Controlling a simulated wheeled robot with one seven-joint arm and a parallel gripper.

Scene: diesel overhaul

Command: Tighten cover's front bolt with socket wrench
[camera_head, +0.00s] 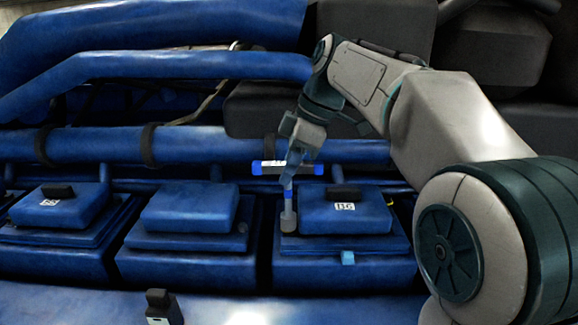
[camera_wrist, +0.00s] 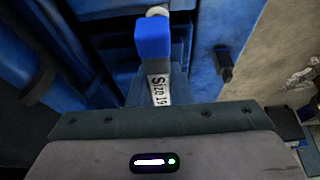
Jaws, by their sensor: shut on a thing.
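My gripper (camera_head: 294,158) is shut on the socket wrench (camera_head: 270,167) at its blue-ended horizontal handle. In the wrist view the wrench's blue handle end (camera_wrist: 153,40) and a white "Size 19" label show just beyond my gripper. In the head view a grey socket (camera_head: 288,220) with a blue band hangs below the handle, at the left edge of the right-hand blue cover (camera_head: 345,215). I cannot tell whether the socket touches anything.
Two more blue covers, a middle one (camera_head: 190,207) and a left one (camera_head: 62,205), stand in the same row. A thick blue pipe (camera_head: 200,146) runs behind them. A black-topped object (camera_head: 158,303) is at the front. Dark blocks fill the upper back.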

